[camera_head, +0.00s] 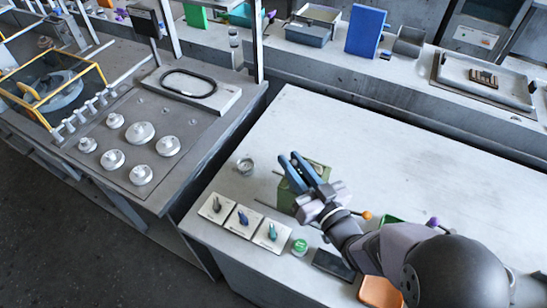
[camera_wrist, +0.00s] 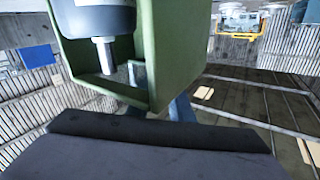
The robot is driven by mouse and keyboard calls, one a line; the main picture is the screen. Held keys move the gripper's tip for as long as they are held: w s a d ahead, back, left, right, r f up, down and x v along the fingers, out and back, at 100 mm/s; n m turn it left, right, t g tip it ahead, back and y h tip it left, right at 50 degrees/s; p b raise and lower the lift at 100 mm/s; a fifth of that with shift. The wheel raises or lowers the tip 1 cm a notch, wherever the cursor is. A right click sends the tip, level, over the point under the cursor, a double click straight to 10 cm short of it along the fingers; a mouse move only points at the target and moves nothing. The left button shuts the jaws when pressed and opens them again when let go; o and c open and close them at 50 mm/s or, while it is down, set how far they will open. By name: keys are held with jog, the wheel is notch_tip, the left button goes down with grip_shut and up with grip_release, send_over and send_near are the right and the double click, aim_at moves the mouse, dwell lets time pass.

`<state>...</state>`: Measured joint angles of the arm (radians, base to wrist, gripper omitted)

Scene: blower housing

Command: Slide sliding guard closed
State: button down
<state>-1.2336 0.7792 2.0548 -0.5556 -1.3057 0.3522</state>
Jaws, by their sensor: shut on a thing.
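A green box-like housing (camera_head: 318,172) stands on the pale table, partly hidden behind my gripper. In the wrist view the green housing (camera_wrist: 153,45) is close, with an open side showing a dark cylinder (camera_wrist: 95,18) and a grey shaft (camera_wrist: 104,55) inside. Thin rods stick out to the left of the housing in the head view. My gripper (camera_head: 300,170), with blue fingers, is at the housing and shut on a part of it, apparently the sliding guard. The contact is hidden, so I cannot tell how far the guard is open.
Three switch plates (camera_head: 244,220) and a green-topped round button (camera_head: 300,247) lie in front of the housing. A small metal cup (camera_head: 245,166) stands to its left. An orange tray (camera_head: 380,293) is near my arm. The table is clear at back right.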

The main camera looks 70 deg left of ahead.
jog(key=w+d, duration=0.2)
jog(key=shift+w+d, duration=0.35)
jog(key=shift+w, duration=0.05)
jog(key=shift+f, duration=0.1)
jog(key=c, duration=1.9)
grip_release()
jog(key=o, duration=0.3)
jog(key=shift+w+d, duration=0.1)
jog(key=shift+b, duration=0.3)
jog(key=shift+w+d+b, duration=0.25)
jog(key=shift+d+b, duration=0.15)
jog(key=shift+d, duration=0.8)
jog(key=shift+w+d+b, duration=0.2)
jog(key=shift+d+b, duration=0.2)
jog(key=shift+d, duration=0.8)
jog(key=shift+w+d+b, duration=0.25)
jog(key=shift+d+b, duration=0.15)
jog(key=shift+d, duration=0.8)
